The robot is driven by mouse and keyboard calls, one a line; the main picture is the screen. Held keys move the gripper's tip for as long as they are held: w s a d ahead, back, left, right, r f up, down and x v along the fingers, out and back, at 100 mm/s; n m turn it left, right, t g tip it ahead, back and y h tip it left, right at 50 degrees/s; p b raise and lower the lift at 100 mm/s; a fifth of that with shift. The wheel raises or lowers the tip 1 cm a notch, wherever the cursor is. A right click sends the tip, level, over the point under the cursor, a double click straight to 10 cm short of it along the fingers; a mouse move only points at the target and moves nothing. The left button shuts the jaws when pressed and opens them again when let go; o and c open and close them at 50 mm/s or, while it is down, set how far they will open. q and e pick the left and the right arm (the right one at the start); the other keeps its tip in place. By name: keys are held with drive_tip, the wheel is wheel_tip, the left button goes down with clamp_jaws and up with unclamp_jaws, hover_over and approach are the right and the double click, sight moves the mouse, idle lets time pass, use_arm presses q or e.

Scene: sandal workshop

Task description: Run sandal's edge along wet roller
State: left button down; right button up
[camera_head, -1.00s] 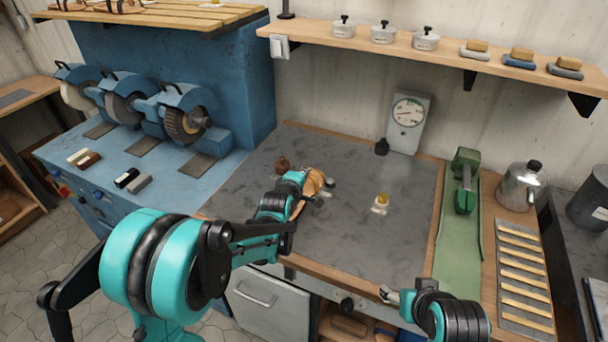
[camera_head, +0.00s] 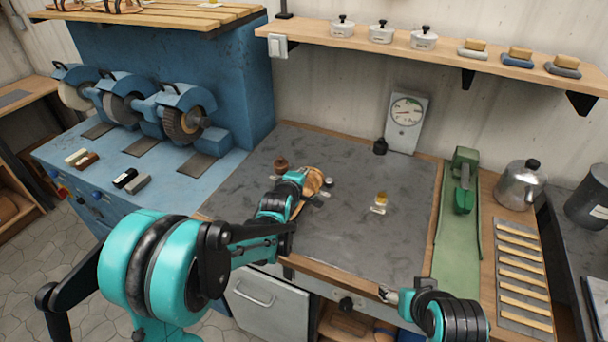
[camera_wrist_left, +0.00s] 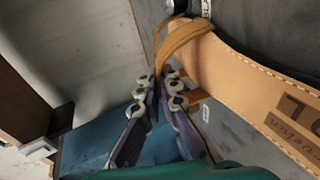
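A tan leather sandal (camera_head: 313,182) is at the left-middle of the grey bench top, at the tip of my left arm. The left wrist view shows its stitched sole (camera_wrist_left: 235,72) with stamped marks and a strap. My left gripper (camera_wrist_left: 160,82) has its fingers close together, with the strap between the tips. In the head view the left gripper (camera_head: 299,188) partly hides the sandal. A small device with a yellow top and pale base (camera_head: 380,202) stands to the right, apart from the sandal; I cannot tell surely that it is the wet roller. My right gripper (camera_head: 388,294) is at the bench's front edge, its fingers unclear.
A brown round object (camera_head: 280,164) and a small tin (camera_head: 328,182) are close to the sandal. A dial gauge (camera_head: 405,112) stands at the back. A green press (camera_head: 465,178) and a kettle (camera_head: 520,185) are at right. The grey top's middle (camera_head: 350,240) is clear.

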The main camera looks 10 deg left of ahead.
sight(311, 168)
use_arm(q)
drive_tip(key=shift+w, duration=0.2)
drive_tip(key=shift+w+d, duration=0.2)
drive_tip(key=shift+w, duration=0.3)
drive_tip(key=shift+w+d, duration=0.15)
drive_tip(key=shift+w, duration=0.2)
drive_tip(key=shift+w+d, duration=0.15)
drive_tip(key=shift+w, duration=0.35)
drive_tip(key=shift+w, duration=0.15)
drive_tip(key=shift+w+d+r, duration=0.25)
drive_tip(key=shift+w+d, duration=0.1)
drive_tip(key=shift+w, duration=0.2)
idle(1.6)
drive_tip(key=shift+w+a, duration=0.1)
drive_tip(key=shift+w, duration=0.1)
idle(0.4)
drive_tip(key=shift+w+f, duration=0.25)
drive_tip(key=shift+s+a+r+y+b, duration=0.1)
drive_tip(key=shift+s+a+y+b, duration=0.15)
drive_tip(key=shift+y+b, duration=0.1)
